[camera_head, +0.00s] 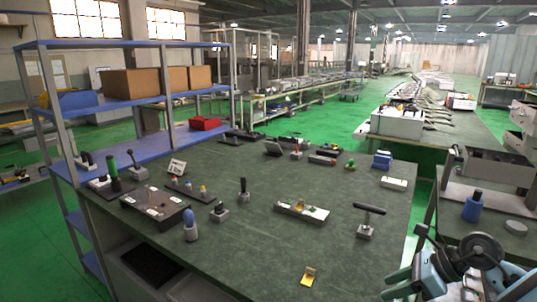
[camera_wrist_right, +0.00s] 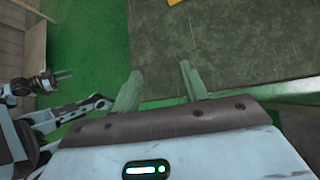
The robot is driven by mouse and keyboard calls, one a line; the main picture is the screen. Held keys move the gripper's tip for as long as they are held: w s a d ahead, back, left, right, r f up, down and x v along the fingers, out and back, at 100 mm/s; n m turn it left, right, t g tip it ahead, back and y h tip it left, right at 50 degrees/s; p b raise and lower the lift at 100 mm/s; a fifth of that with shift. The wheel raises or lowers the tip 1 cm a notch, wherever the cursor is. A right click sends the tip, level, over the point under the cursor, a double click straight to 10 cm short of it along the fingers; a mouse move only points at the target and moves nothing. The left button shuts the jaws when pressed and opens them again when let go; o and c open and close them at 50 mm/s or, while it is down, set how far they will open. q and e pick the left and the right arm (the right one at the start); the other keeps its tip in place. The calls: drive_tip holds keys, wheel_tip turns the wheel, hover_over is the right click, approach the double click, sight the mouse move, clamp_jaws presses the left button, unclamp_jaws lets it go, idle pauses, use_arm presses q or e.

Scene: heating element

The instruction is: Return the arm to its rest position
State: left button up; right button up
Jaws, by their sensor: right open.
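My right arm (camera_head: 455,272) comes in at the lower right of the head view, beside the right front corner of the green-grey table (camera_head: 260,250). My right gripper (camera_head: 398,284) is at the table's edge with pale green fingers. In the right wrist view, the gripper (camera_wrist_right: 157,82) has its two fingers spread apart with nothing between them. The tabletop (camera_wrist_right: 250,35) lies beyond the fingertips, and green floor shows to the left. My left gripper does not show in the head view.
A small yellow piece (camera_head: 308,276) lies near the table's front edge. A black T-handled tool (camera_head: 367,220) stands on the right side. A tray of parts (camera_head: 302,211) and a black box (camera_head: 153,208) lie further left. A grey side bench (camera_head: 490,222) with a blue bottle stands at right.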

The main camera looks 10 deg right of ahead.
drive_tip(key=s+a+f+m+t+y, duration=0.3)
drive_tip(key=s+a+m, duration=0.1)
drive_tip(key=a+m, duration=0.3)
drive_tip(key=s+a+f+m+t+y, duration=0.2)
drive_tip(key=s+a+m+t+y, duration=0.15)
drive_tip(key=a+m, duration=0.35)
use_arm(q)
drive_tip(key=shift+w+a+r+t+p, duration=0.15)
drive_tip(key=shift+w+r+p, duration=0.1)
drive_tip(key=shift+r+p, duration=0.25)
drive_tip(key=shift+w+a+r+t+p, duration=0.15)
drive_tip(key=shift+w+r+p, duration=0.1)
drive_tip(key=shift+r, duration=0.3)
use_arm(e)
drive_tip(key=s+f+m+g+h, duration=0.2)
drive_tip(key=s+f+m+h, duration=1)
drive_tip(key=s+f+m, duration=1)
drive_tip(key=s+m, duration=0.3)
drive_tip(key=m, duration=0.4)
drive_tip(key=shift+s+a+f+m, duration=0.15)
drive_tip(key=shift+s+a+m, duration=0.05)
drive_tip(key=shift+a+m, duration=0.1)
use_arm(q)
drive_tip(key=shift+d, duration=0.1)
